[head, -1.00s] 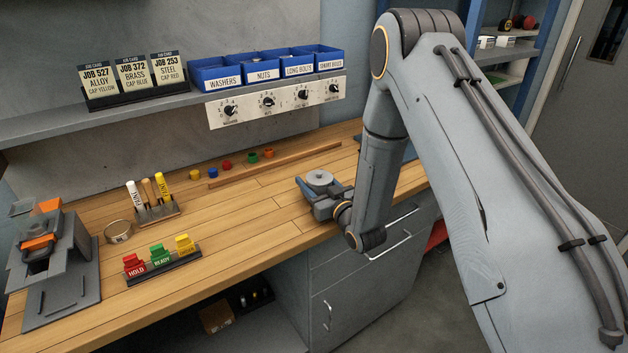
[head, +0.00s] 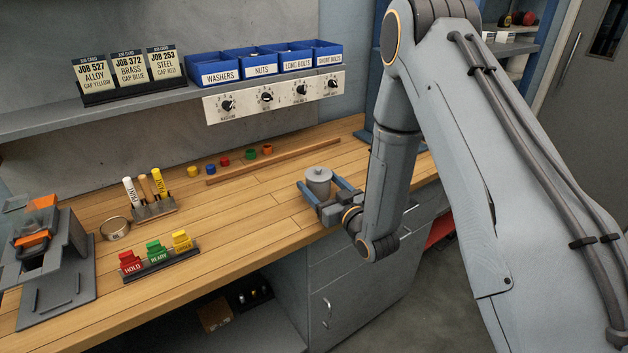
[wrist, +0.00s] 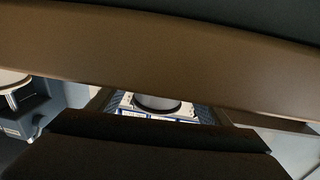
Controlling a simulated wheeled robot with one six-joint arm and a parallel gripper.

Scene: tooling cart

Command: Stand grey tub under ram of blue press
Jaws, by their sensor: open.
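The grey tub (head: 318,177), a short upright cylinder with a lid and a small knob, stands on the wooden bench near its front edge. My gripper (head: 320,187) is low at the bench, open, with one blue-grey finger on each side of the tub. I cannot tell whether either finger touches it. A grey rounded shape, likely the tub (wrist: 157,103), shows in the wrist view between dark bars. A blue upright and base, possibly the blue press (head: 366,138), show at the back behind my arm; its ram is hidden.
A grey fixture with orange parts (head: 50,262) stands at the far left. A rack of red, green and yellow tags (head: 160,265), a marker holder (head: 155,211) and a ring (head: 115,229) are nearby. A wooden strip (head: 275,162) lies behind the tub. The mid-bench is clear.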

